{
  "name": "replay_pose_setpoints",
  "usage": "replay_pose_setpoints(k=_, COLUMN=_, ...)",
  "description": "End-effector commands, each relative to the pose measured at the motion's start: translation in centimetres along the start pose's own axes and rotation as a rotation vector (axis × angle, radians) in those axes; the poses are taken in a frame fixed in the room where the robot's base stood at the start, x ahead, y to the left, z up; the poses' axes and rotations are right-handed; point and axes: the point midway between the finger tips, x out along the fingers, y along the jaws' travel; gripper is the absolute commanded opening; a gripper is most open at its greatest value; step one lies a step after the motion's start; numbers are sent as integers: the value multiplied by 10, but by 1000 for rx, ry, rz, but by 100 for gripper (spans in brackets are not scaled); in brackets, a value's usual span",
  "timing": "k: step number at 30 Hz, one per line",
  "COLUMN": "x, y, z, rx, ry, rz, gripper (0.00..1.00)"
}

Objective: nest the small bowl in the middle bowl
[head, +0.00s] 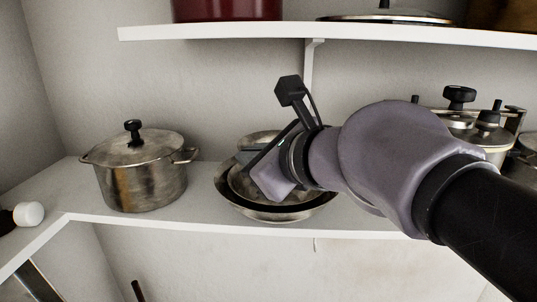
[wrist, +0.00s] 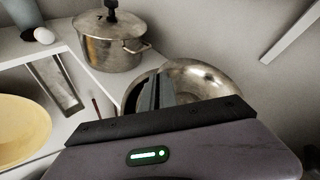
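Metal bowls sit together on the white shelf, partly hidden by my gripper. A wide bowl (head: 233,202) with a dark inside is lowest. A steel bowl (head: 300,196) lies inside it. A smaller greyish bowl rim (head: 262,137) shows just behind my gripper; I cannot tell whether it rests inside the others. My gripper (head: 262,165) points down and left over the bowls. In the wrist view, a shiny steel bowl (wrist: 205,75) lies beyond my gripper (wrist: 158,90). The dark fingers reach its left side and look close together; whether they pinch a rim is unclear.
A lidded pot (head: 143,175) stands left of the bowls, and a pressure cooker (head: 490,135) stands right behind my arm. An upper shelf (head: 220,32) holds a red pot (head: 225,9) overhead. A white round object (head: 28,213) lies far left. A yellow bowl (wrist: 22,130) is lower left.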

Motion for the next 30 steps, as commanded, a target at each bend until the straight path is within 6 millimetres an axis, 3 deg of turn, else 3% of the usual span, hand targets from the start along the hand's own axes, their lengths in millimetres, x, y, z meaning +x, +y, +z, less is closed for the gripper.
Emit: replay_pose_setpoints(k=30, x=1, y=4, z=-8, rx=0, ry=0, rz=0, gripper=0)
